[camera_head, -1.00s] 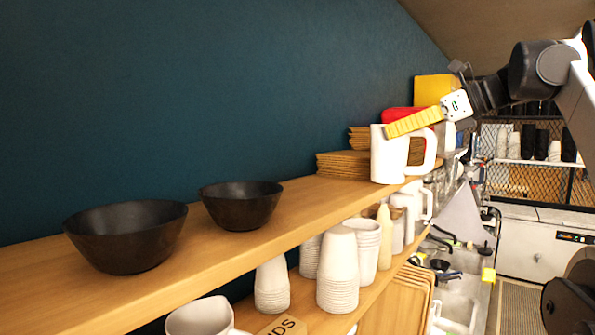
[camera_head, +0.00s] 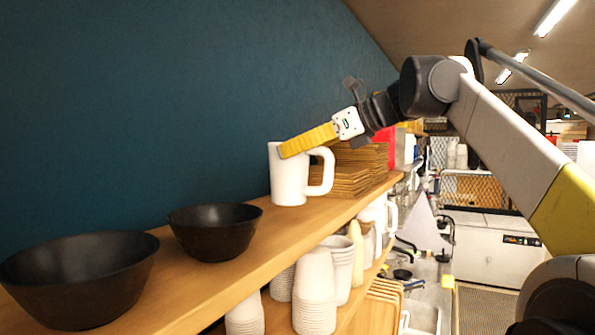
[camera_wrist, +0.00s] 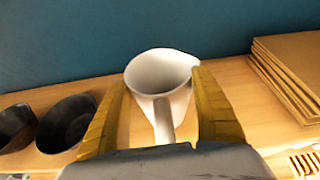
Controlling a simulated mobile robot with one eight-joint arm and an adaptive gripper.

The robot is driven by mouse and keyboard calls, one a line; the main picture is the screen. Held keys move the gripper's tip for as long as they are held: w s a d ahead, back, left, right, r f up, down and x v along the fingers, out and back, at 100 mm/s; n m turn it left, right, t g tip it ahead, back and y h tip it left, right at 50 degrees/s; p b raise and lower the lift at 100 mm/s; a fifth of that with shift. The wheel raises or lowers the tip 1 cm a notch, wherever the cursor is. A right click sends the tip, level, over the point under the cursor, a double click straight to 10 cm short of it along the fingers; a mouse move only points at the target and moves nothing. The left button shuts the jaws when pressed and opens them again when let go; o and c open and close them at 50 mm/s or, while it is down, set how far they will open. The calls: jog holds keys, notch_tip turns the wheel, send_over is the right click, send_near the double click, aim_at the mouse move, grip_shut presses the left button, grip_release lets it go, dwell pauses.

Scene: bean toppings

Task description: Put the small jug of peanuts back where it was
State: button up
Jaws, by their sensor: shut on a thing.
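A white jug with a handle (camera_head: 289,184) is upright at the upper shelf, between the smaller black bowl and the brown stack. My gripper (camera_head: 284,153) has its yellow fingers at the jug's upper part and is shut on it. In the wrist view the jug (camera_wrist: 158,78) is between the two yellow fingers (camera_wrist: 160,90), with its handle toward me. Its inside looks pale and I see no peanuts in it. I cannot tell whether its base touches the shelf (camera_head: 225,275) or hangs just above.
Two black bowls, a larger one (camera_head: 75,280) and a smaller one (camera_head: 214,232), stand to the left on the shelf. A stack of brown boards (camera_head: 355,170) is close on the right. Stacked white cups (camera_head: 315,290) stand on the lower shelf.

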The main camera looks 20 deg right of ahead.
aim_at(333, 152)
jog(key=f, duration=0.3)
jog(key=shift+a+f, duration=0.2)
jog(key=shift+f, duration=0.05)
jog(key=shift+d+f, duration=0.1)
jog(key=shift+f, duration=0.15)
jog(key=o, duration=1.4)
jog(key=shift+o, duration=0.2)
jog(key=b+v, duration=0.1)
jog(key=v, duration=1.1)
jog(key=shift+r, duration=0.1)
